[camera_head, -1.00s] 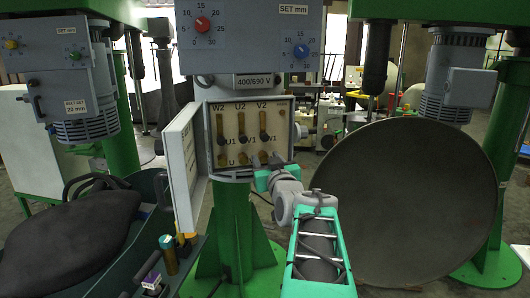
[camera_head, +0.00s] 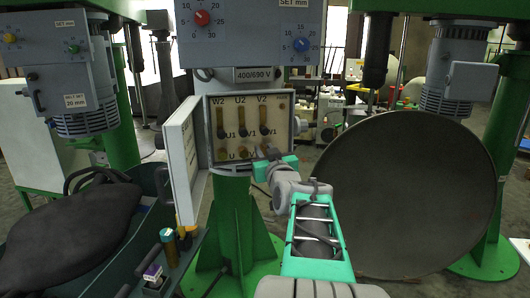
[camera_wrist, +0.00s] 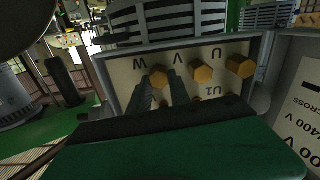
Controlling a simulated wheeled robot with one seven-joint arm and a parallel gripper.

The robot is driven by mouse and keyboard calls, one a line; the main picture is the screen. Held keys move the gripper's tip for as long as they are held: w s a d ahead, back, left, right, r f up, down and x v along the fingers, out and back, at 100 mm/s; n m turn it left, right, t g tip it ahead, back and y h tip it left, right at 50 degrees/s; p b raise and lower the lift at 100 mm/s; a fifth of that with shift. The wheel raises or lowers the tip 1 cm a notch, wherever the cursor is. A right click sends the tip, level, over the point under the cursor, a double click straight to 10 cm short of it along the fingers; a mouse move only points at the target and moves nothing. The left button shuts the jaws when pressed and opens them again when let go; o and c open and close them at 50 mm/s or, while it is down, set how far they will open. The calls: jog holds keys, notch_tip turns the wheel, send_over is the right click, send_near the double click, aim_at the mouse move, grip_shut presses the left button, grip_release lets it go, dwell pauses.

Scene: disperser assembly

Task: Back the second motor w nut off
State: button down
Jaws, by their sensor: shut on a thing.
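The open terminal box (camera_head: 207,128) on the middle machine has a pale panel with brass terminals in rows. In the wrist view the panel is upside down, with a row of brass hex nuts along the letters W, V and U. My gripper (camera_head: 268,154) reaches its lower right corner. In the wrist view, its two dark fingers (camera_wrist: 160,89) stand on either side of the motor W nut (camera_wrist: 158,76) and are shut on it. The V nut (camera_wrist: 202,74) and U nut (camera_wrist: 240,66) stand free beside it. In the head view the gripper hides the W nut.
The box's open door (camera_head: 182,160) stands at its left. A tray (camera_head: 200,243) with small coloured tools is at lower left, beside a dark sack (camera_head: 70,240). A large round dish (camera_head: 420,195) is on the right, behind my arm.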

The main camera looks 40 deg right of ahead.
jog(key=shift+f+b, duration=0.15)
jog(key=shift+b, duration=0.3)
jog(key=shift+f+n+b, duration=0.2)
jog(key=shift+n+b, duration=0.3)
jog(key=shift+b, duration=0.5)
jog(key=shift+w+a+f+n+b, duration=0.1)
jog(key=shift+n+b, duration=5.05)
jog(key=shift+b, duration=1.05)
jog(key=shift+a+f+n+b, duration=0.1)
jog(key=shift+n+b, duration=5.05)
jog(key=shift+b, duration=1)
jog(key=shift+r, duration=0.1)
jog(key=c, duration=1.2)
grip_release()
